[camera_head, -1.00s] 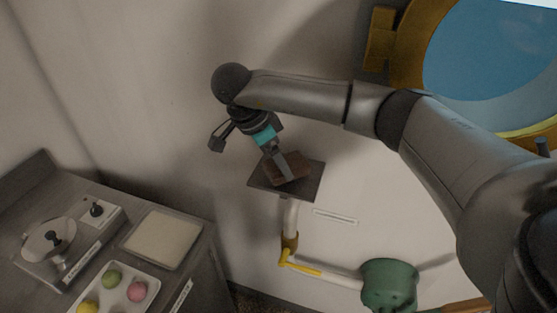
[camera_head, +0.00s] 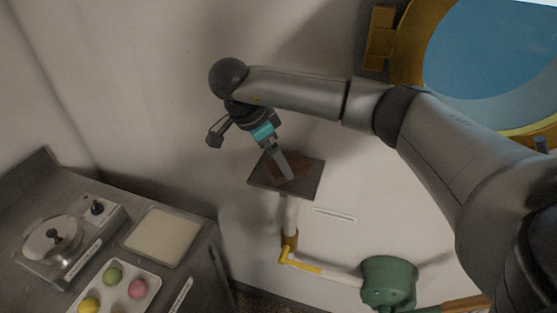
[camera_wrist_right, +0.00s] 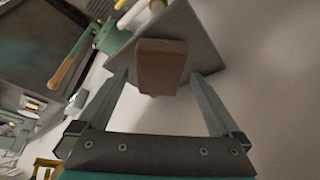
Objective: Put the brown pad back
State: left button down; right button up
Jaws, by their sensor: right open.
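The brown pad (camera_head: 276,168) is a small dark brown block on a dark square shelf plate (camera_head: 312,183) at the wall. In the right wrist view the pad (camera_wrist_right: 162,66) lies on the grey plate (camera_wrist_right: 190,32). My right gripper (camera_head: 290,177) reaches down to the pad from above. In the wrist view its two fingers (camera_wrist_right: 158,74) are spread wide, one on each side of the pad's near end, with gaps on both sides. It holds nothing. In the head view a finger covers part of the pad. My left gripper is out of view.
A counter at lower left carries a scale-like device (camera_head: 55,238), a pale square board (camera_head: 163,236) and a white tray (camera_head: 150,297) with coloured balls. Below the shelf are a yellow-handled pipe (camera_head: 300,263) and a green object (camera_head: 388,282). A brass-framed porthole is at upper right.

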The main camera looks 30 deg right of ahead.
jog(key=v, duration=1)
jog(key=shift+r+p, duration=0.25)
jog(key=shift+p, duration=0.05)
jog(key=shift+a+f, duration=0.1)
jog(key=shift+a, duration=0.05)
